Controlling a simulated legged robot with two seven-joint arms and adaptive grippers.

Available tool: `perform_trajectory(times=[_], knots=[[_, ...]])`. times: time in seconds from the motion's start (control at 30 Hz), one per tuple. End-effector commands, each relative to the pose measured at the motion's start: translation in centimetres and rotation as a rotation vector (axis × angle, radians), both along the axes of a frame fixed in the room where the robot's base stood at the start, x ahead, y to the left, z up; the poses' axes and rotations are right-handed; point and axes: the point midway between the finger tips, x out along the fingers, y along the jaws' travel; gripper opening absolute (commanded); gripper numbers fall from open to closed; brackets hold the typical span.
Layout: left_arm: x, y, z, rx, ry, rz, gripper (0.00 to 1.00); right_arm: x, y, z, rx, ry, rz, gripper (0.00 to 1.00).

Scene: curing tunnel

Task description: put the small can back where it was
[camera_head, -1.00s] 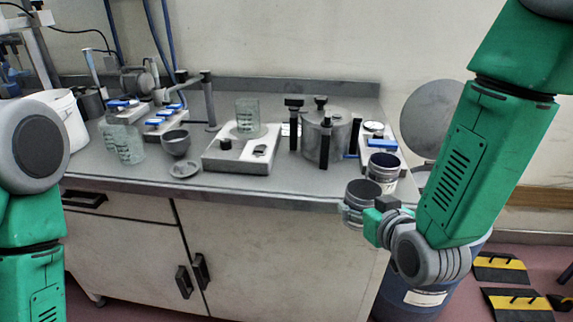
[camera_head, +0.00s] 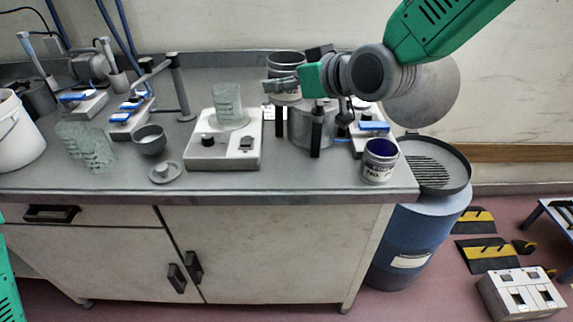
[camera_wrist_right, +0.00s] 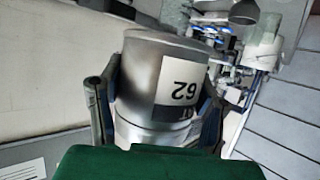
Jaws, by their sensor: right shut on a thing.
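My right gripper (camera_head: 280,87) is shut on a small grey metal can (camera_head: 287,60) with a dark top. It holds the can in the air over the back of the bench, in front of or above the metal vessel (camera_head: 311,128). In the right wrist view the can (camera_wrist_right: 160,75) sits between both fingers, and its white and black label reads "62" upside down. A second can (camera_head: 378,166), with a blue inside and a label, stands upright at the bench's front right corner. My left gripper is out of view.
The bench (camera_head: 330,187) carries a white device (camera_head: 215,158) with a glass beaker (camera_head: 227,101), a grey bowl (camera_head: 150,140), a small dish (camera_head: 165,173) and glass beakers (camera_head: 90,150). A blue drum (camera_head: 410,240) stands to the right. The front strip is mostly clear.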

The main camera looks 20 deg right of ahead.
Motion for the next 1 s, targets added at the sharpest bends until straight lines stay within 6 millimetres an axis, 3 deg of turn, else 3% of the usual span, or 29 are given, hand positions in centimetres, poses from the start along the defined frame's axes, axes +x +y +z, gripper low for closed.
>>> perform_trajectory(times=[0.17, 0.5, 1.0], knots=[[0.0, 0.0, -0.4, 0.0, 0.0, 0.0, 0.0, 0.0, 0.0, -2.5, 0.001, 0.006, -0.001, 0.24], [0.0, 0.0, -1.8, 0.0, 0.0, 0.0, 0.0, 0.0, 0.0, -11.4, 0.0, 0.005, -0.001, 0.24], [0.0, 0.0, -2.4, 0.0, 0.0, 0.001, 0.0, 0.0, -0.1, -16.9, -0.001, 0.003, -0.001, 0.24]])
